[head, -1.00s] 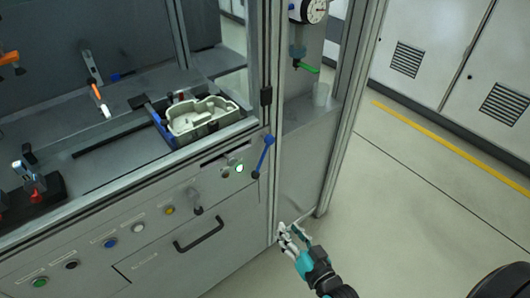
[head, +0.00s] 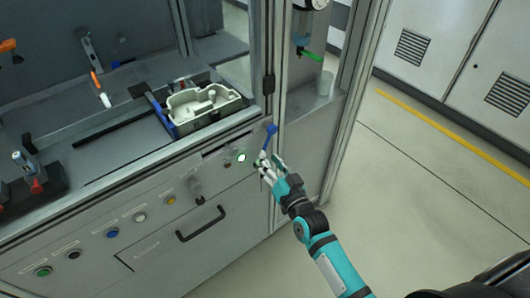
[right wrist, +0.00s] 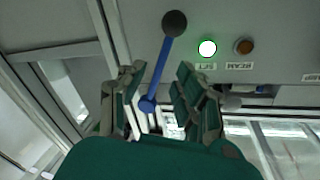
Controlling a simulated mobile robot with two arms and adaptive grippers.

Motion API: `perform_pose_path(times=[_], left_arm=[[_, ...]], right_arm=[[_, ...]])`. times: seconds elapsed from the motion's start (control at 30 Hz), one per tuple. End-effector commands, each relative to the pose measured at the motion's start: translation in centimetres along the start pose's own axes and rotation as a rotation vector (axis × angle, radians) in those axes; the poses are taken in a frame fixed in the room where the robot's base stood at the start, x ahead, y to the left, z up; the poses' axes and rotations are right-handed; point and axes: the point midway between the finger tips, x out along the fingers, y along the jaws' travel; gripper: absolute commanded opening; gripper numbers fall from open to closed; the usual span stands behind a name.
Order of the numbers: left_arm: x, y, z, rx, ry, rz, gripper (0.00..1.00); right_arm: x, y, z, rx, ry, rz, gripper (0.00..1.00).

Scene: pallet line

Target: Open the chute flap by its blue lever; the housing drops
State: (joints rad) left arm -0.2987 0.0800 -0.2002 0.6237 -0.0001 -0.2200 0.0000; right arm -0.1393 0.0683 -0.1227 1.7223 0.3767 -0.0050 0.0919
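The blue lever (head: 268,138) is on the front panel near the cabinet's right corner, its blue knob end up. My right gripper (head: 268,163) is at its lower part, in front of the panel. In the right wrist view the lever (right wrist: 161,68) runs from a dark round pivot (right wrist: 175,24) to its blue knob, between the two spread fingers (right wrist: 158,80). The fingers look open with gaps beside the lever. The pale housing (head: 199,104) sits in a dark-edged holder on the deck. I cannot make out the flap. My left gripper is not in view.
A lit green-white button (head: 241,156) and other buttons line the panel beside the lever. A black drawer handle (head: 200,224) sticks out below. An upright frame post (head: 269,60) stands just above the lever. The floor to the right is clear.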

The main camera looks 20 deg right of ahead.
Motion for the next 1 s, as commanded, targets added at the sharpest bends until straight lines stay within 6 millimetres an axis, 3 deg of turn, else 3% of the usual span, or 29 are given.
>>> perform_pose_path(times=[0.2,0.6,0.87,1.0], left_arm=[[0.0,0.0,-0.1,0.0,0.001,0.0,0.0],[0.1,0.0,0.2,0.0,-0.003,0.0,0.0],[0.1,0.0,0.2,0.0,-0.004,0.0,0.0],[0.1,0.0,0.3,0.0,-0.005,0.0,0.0]], right_arm=[[2.9,0.0,0.0,0.0,0.001,0.0,0.33],[3.6,0.0,0.0,0.001,0.0,0.0,0.33],[3.6,0.0,0.0,0.0,0.0,0.0,0.0],[3.6,0.0,0.0,0.0,0.0,0.0,0.0]])
